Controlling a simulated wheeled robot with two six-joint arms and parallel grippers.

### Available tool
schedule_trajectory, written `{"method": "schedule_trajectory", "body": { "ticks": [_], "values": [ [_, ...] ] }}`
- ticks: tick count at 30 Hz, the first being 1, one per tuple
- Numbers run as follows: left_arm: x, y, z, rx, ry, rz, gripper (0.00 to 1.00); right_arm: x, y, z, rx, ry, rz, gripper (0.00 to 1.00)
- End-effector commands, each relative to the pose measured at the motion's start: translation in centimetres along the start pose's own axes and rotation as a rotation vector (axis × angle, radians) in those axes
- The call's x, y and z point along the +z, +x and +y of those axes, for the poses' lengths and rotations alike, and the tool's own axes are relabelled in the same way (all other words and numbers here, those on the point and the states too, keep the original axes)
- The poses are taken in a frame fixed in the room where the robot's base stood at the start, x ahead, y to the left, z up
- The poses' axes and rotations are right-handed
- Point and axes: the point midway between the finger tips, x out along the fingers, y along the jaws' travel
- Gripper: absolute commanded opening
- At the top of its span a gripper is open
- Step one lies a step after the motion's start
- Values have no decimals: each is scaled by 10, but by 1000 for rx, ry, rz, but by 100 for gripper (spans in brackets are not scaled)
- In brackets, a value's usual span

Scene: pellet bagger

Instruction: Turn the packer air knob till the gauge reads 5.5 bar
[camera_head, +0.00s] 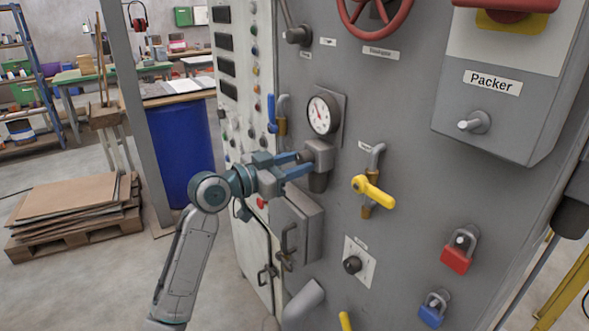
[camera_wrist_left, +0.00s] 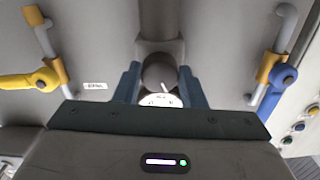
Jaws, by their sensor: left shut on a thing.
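The round white gauge (camera_head: 322,115) sits on a plate on the grey panel; its reading is too small to tell. Just below it is the grey regulator body (camera_head: 319,154) with a dark bowl under it. My left gripper (camera_head: 303,163) reaches in from the left, its blue fingers shut on the air knob at the front of the regulator. In the left wrist view the dark round knob (camera_wrist_left: 157,73) is between the two fingers (camera_wrist_left: 158,85). Part of the white gauge dial (camera_wrist_left: 160,100) shows there, mostly hidden by the gripper body. My right gripper is not in view.
A blue-handled valve (camera_head: 272,112) is left of the gauge, and a yellow-handled valve (camera_head: 373,190) is to the right of the regulator. A grey box (camera_head: 298,225) juts out below. The Packer box (camera_head: 500,95) projects at the upper right. Red and blue padlocks hang lower right.

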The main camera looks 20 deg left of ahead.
Motion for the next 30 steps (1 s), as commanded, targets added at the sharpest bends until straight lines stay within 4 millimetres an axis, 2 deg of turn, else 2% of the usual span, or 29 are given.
{"method": "schedule_trajectory", "body": {
  "ticks": [1,6,14,24,30],
  "values": [
    [5,0,0,0,33,2,14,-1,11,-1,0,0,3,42],
    [5,0,0,-1,166,2,14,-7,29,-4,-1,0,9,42],
    [3,0,0,0,340,2,14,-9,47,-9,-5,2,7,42],
    [4,0,-1,0,573,1,14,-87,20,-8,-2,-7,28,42],
    [3,0,-1,0,720,0,14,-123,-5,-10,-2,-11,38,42]
  ]
}}
